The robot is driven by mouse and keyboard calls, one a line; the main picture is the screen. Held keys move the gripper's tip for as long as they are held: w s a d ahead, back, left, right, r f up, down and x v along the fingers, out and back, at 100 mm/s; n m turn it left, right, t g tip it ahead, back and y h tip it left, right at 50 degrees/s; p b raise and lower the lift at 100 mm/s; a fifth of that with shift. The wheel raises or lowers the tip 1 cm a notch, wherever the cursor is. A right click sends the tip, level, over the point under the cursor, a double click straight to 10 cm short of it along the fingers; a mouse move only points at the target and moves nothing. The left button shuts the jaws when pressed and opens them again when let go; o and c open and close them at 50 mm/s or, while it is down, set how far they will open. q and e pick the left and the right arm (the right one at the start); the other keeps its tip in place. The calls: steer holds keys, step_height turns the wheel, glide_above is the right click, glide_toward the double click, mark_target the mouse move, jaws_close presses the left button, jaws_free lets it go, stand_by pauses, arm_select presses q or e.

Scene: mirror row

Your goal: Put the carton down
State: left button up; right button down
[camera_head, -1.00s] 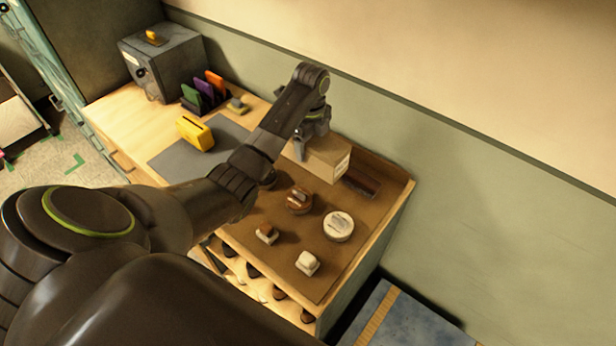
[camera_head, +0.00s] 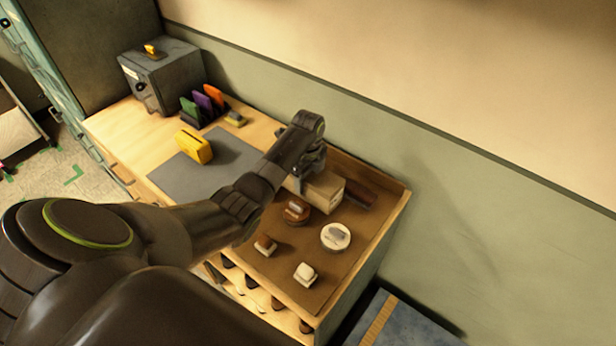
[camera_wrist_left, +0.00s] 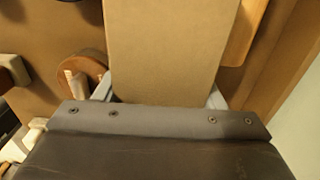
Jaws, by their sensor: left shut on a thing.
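The carton (camera_head: 325,192) is a plain tan box with a pale label on its end. My left gripper (camera_head: 302,180) is shut on it over the brown mat (camera_head: 318,268) at the right end of the workbench. In the left wrist view the carton (camera_wrist_left: 170,45) runs away between the two grey fingers, one on each side. I cannot tell whether its underside touches the mat. My right gripper is out of view.
A round brown item (camera_head: 296,211), a white disc (camera_head: 335,237) and two small brushes or stamps (camera_head: 306,274) stand nearer. A yellow object (camera_head: 195,147) sits on the grey mat (camera_head: 180,177).

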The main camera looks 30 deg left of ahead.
arm_select(q)
steer(key=o, duration=1.2)
steer(key=shift+o, duration=0.2)
steer(key=shift+r, duration=0.1)
